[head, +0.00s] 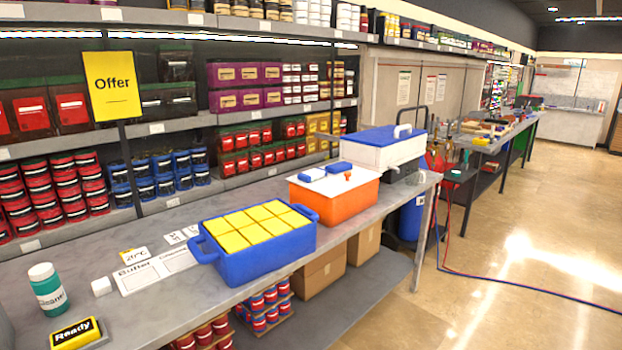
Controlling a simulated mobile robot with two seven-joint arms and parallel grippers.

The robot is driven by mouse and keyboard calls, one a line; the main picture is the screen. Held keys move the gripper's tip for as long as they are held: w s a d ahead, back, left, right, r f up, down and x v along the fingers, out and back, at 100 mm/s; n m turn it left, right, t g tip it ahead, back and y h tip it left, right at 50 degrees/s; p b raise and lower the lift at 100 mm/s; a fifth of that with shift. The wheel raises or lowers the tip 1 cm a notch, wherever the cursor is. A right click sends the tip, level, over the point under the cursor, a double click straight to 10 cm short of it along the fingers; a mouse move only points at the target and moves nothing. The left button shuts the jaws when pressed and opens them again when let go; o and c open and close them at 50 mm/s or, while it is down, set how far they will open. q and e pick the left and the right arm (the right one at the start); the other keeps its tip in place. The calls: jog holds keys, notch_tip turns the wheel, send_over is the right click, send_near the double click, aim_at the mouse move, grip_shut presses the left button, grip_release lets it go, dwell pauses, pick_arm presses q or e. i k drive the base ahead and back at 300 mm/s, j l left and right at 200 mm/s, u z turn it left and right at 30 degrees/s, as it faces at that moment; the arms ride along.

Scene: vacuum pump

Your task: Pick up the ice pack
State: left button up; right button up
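No thing in the head view is plainly an ice pack. A small blue block (339,167) and a white piece with a blue top (312,175) rest on top of the orange box (336,202); I cannot tell whether either is the ice pack. A blue crate (262,261) with handles holds several yellow blocks (257,226) in rows. A white box with a blue lid (384,150) stands behind the orange box. Neither of my grippers is in view.
Stocked shelves (190,125) rise behind. Hoses (500,277) cross the floor at right.

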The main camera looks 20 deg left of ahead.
aim_at(308, 176)
jog(key=i+l+u, duration=0.2)
jog(key=i+u, duration=0.2)
jog(key=i+l+u, duration=0.25)
jog(key=u, duration=0.15)
jog(key=l, duration=0.1)
